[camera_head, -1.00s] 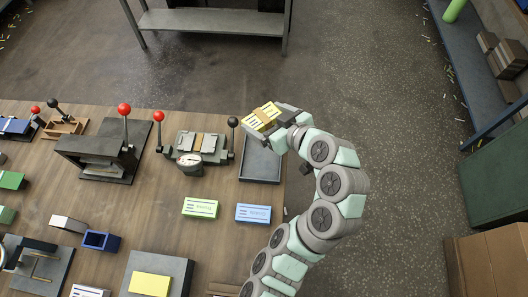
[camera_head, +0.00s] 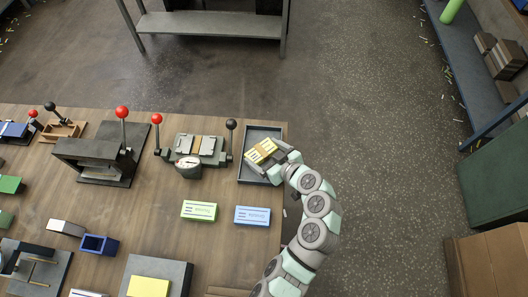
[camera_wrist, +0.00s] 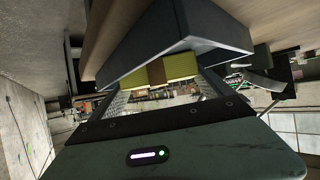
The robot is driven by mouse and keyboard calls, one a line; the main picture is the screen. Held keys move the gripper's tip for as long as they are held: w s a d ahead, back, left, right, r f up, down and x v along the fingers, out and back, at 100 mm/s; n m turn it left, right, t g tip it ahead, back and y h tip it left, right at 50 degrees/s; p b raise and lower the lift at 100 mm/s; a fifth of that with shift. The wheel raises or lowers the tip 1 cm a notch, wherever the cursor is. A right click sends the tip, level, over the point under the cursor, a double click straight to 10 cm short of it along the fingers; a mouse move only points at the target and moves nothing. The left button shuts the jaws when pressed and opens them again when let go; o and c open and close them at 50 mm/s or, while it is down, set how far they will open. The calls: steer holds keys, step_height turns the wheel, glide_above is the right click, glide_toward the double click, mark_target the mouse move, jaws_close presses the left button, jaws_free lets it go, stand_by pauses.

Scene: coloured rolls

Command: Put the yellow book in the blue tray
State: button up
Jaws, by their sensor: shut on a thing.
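The yellow book (camera_head: 258,152) has dark lines and a brown band on it. My gripper (camera_head: 267,154) is shut on it and holds it over the lower middle of a dark slate-grey tray (camera_head: 264,134) at the table's right edge. This tray looks grey rather than blue. In the wrist view the book's yellow edge (camera_wrist: 181,66) shows beyond my gripper, close to the dark tray wall (camera_wrist: 215,26). I cannot tell whether the book touches the tray floor.
A clamp device with a red-knobbed and a black-knobbed lever (camera_head: 200,149) stands just left of the tray. A green box (camera_head: 199,210) and a light-blue box (camera_head: 252,215) lie below it. A small open blue box (camera_head: 99,244) is farther left.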

steer(key=shift+f, duration=0.2)
steer(key=o, duration=1.3)
steer(key=shift+r, duration=0.1)
steer(key=shift+r, duration=0.1)
steer(key=shift+s+d+r, duration=0.1)
steer(key=shift+d, duration=0.05)
steer(key=v, duration=1.1)
steer(key=shift+s+d+r+b, duration=0.1)
steer(key=shift+s+d+b, duration=0.1)
steer(key=shift+b, duration=0.1)
